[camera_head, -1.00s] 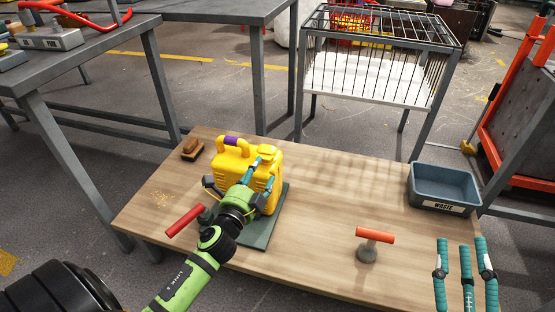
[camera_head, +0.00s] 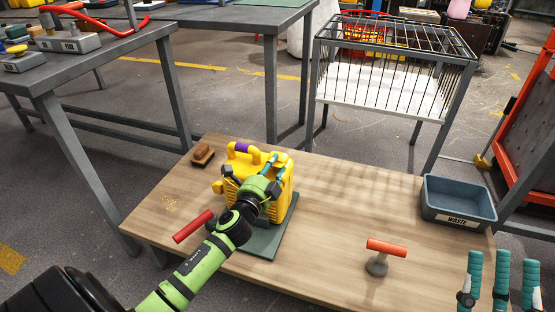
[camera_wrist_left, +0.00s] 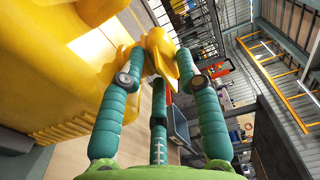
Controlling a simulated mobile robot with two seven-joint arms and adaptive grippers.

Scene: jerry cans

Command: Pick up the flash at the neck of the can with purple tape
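The yellow can (camera_head: 288,190) stands upright on a dark green mat (camera_head: 262,243) on the wooden table, with purple tape (camera_head: 243,147) on its handle. Its neck is at the upper right of the can, partly hidden by my left gripper (camera_head: 277,163). In the left wrist view, the teal fingers of my left gripper (camera_wrist_left: 160,62) lean inward around a small yellow piece, seemingly the flash (camera_wrist_left: 158,48), at the neck. They appear closed on it. The can (camera_wrist_left: 50,70) fills the left of that view. My right gripper (camera_head: 502,262) is empty, its fingers spread, at the lower right.
A blue-grey waste bin (camera_head: 457,205) stands at the table's right end. An orange-handled tool (camera_head: 385,247) stands near the front, a red-handled tool (camera_head: 194,226) lies left of the mat, and a brown brush (camera_head: 203,153) is at the back left. The table's middle right is clear.

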